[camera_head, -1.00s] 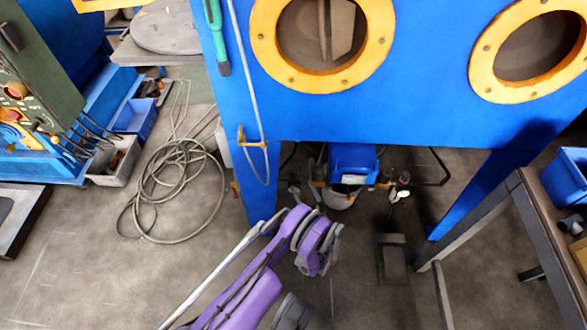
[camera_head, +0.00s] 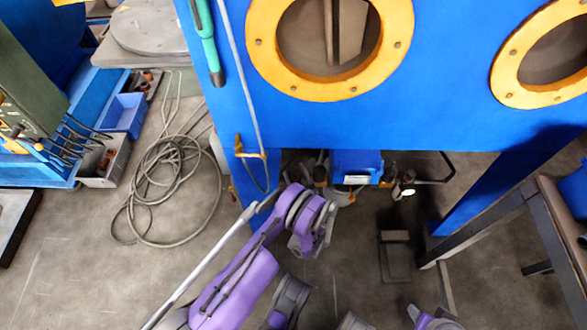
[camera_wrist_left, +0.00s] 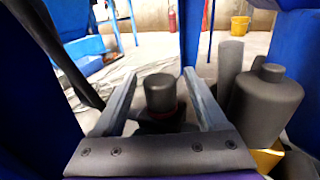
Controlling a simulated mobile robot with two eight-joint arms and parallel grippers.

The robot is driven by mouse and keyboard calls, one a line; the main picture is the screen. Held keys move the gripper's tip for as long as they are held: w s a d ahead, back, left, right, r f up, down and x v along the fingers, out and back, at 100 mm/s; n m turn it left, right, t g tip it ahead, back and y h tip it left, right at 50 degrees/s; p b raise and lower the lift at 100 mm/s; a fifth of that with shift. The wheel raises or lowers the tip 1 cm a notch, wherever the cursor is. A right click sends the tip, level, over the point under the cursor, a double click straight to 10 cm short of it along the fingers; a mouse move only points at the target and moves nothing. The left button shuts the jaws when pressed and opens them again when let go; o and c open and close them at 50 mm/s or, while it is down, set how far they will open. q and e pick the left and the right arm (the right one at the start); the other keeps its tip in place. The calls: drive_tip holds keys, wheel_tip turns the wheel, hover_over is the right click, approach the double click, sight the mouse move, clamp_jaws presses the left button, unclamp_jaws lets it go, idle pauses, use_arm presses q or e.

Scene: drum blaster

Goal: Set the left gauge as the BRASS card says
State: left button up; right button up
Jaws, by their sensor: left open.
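My left gripper (camera_head: 322,232) is in front of the blue cabinet's lower edge in the head view, its fingers small and partly hidden by the wrist. In the left wrist view the left gripper (camera_wrist_left: 160,85) is open. A dark grey, round-topped knob (camera_wrist_left: 160,93) with a reddish band below stands between its fingers, apparently with gaps on both sides. Neither a gauge face nor a BRASS card can be made out. Purple parts of my right arm show at the bottom edge of the head view; its gripper does not show.
The blue cabinet (camera_head: 300,122) has two yellow-ringed portholes. Under it is a blue unit (camera_head: 356,164). A coiled hose (camera_head: 170,190) lies on the floor to the left, and a bench (camera_head: 560,225) stands right. A dark bottle-shaped part (camera_wrist_left: 268,105) stands right of my left gripper.

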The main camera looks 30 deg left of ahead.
use_arm(q)
clamp_jaws()
drive_tip(key=shift+n+g+y, duration=1)
drive_tip(key=shift+n+g, duration=0.4)
drive_tip(key=shift+g, duration=0.5)
unclamp_jaws()
drive_tip(key=p+v, duration=0.2)
drive_tip(key=v, duration=0.9)
